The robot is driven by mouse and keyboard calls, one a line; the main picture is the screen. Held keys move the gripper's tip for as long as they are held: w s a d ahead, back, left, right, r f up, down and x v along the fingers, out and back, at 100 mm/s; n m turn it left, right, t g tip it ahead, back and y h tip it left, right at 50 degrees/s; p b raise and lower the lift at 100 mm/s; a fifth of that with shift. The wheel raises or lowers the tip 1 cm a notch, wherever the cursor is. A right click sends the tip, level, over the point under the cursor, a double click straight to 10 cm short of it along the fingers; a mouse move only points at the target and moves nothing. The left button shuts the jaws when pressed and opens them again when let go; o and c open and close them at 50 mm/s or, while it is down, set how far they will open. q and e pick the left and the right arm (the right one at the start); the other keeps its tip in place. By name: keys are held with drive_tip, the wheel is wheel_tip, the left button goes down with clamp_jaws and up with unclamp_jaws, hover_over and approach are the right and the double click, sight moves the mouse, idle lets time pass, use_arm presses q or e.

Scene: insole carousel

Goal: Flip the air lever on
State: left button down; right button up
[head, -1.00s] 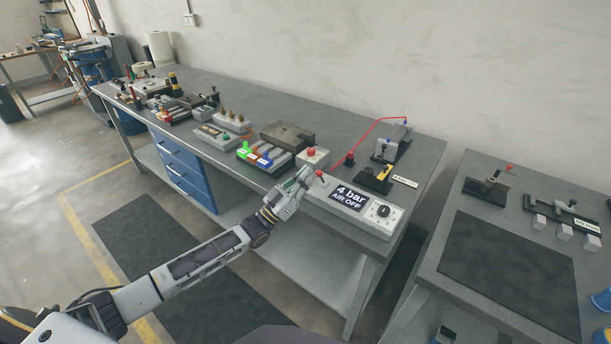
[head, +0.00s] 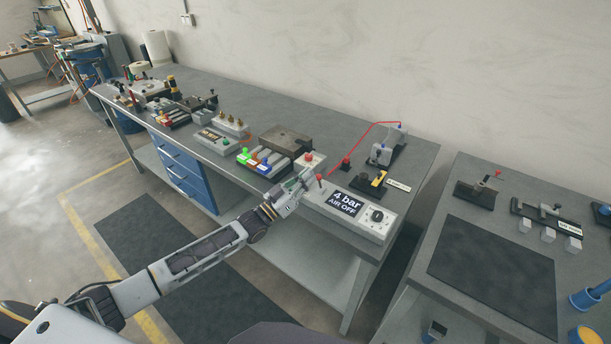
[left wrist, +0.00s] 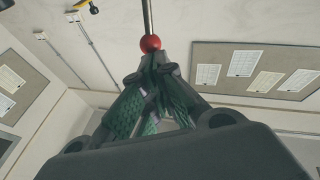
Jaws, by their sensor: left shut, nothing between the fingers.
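The air panel (head: 377,229) is a pale box at the front edge of the bench, with a black label reading "4 bar AIR OFF" (head: 344,203) and a round black dial. The air lever (head: 319,179) has a red ball knob and stands at the panel's left end. My left gripper (head: 305,179) is shut and empty, just left of the lever. In the left wrist view the red knob (left wrist: 150,43) and its thin metal rod show right at the closed fingertips (left wrist: 157,60). I cannot tell whether they touch. My right gripper is out of view.
A red button box (head: 308,161) and coloured green, white and blue blocks (head: 254,159) stand close behind and left of my gripper. A yellow-and-black fixture (head: 372,183) is behind the panel. A second bench (head: 410,290) stands to the right, beyond a gap.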

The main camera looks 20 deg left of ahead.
use_arm(q)
drive_tip(key=w+d+r+n+g+y+p, duration=0.1)
drive_tip(key=w+d+g+y+p, duration=0.1)
drive_tip(key=w+p, duration=0.3)
drive_tip(key=shift+w+r+g+p, duration=0.35)
drive_tip(key=shift+w+r+g, duration=0.05)
drive_tip(key=shift+w, duration=0.1)
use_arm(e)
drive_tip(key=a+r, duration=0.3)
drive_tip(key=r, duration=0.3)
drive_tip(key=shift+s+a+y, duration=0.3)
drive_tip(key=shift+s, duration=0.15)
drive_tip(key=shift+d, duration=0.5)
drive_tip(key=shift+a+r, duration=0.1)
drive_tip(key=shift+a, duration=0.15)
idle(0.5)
use_arm(q)
drive_tip(key=shift+s+r, duration=0.1)
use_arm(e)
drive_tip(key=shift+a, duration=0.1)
